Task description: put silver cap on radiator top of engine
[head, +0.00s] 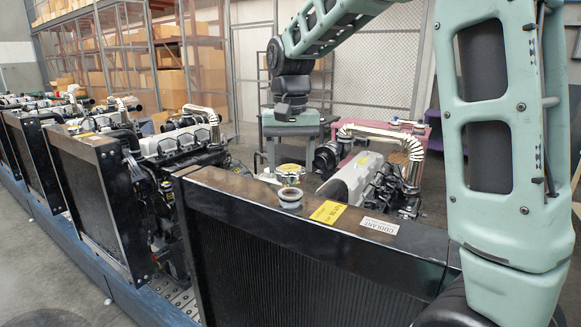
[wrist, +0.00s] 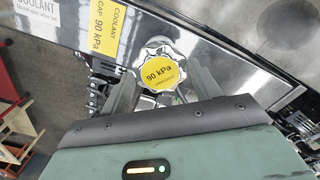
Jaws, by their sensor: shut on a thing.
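The silver cap (head: 291,170) has a yellow disc on top, marked 90 kPa in the wrist view (wrist: 160,72). My gripper (head: 284,173) is shut on the cap; in the wrist view its two fingers (wrist: 163,88) hold opposite sides of the rim. In the head view the cap is just behind and above the open filler neck (head: 290,197) on the black radiator top (head: 240,186) of the nearest engine (head: 362,178). The cap looks apart from the neck.
A yellow label (head: 328,212) and a white COOLANT label (head: 380,226) lie flat on the radiator top, right of the neck. More engines with radiators (head: 95,195) line up at left on a blue-edged base. Shelves with boxes (head: 170,80) and a mesh fence stand behind.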

